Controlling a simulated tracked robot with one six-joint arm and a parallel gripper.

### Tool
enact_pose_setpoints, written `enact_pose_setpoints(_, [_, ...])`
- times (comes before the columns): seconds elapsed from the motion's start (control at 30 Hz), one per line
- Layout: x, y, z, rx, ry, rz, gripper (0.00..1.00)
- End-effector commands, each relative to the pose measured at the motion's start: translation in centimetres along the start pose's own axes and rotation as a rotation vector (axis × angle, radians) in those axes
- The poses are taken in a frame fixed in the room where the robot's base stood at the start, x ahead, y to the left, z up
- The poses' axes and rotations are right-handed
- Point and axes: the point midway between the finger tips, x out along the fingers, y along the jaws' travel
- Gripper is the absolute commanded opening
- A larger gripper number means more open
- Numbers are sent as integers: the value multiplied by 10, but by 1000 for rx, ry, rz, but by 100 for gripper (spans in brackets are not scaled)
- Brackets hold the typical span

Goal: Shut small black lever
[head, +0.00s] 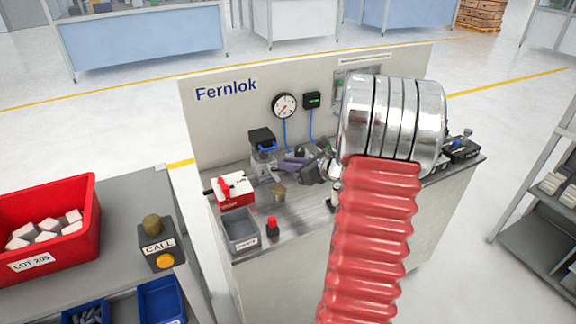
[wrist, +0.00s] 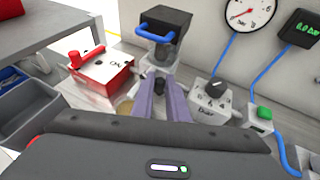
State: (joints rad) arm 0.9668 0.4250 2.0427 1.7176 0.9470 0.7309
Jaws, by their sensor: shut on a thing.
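In the wrist view, the two purple fingers of my gripper (wrist: 162,92) are closed in on a small dark piece (wrist: 160,84), which looks like the small black lever. It sits at the front of a grey stand, below a black block with a blue handle (wrist: 164,24). The fingers hide most of the dark piece, so its angle cannot be told. In the head view, my gripper (head: 284,164) reaches the same stand from the right, below the black block (head: 262,138). The lever itself is not clear there.
A red and white box with a red lever (wrist: 98,72) stands left of the fingers. A white dial box (wrist: 210,102) and a green button (wrist: 264,113) stand close on the right. A pressure gauge (head: 285,105) is on the panel behind. A grey bin (head: 240,231) stands in front.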

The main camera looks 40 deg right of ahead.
Motion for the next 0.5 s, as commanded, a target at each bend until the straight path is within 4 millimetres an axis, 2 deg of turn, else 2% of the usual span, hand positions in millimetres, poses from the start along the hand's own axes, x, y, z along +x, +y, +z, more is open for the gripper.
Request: enact_pose_setpoints(0.5, [9,-12,4,-96,-2,227,0])
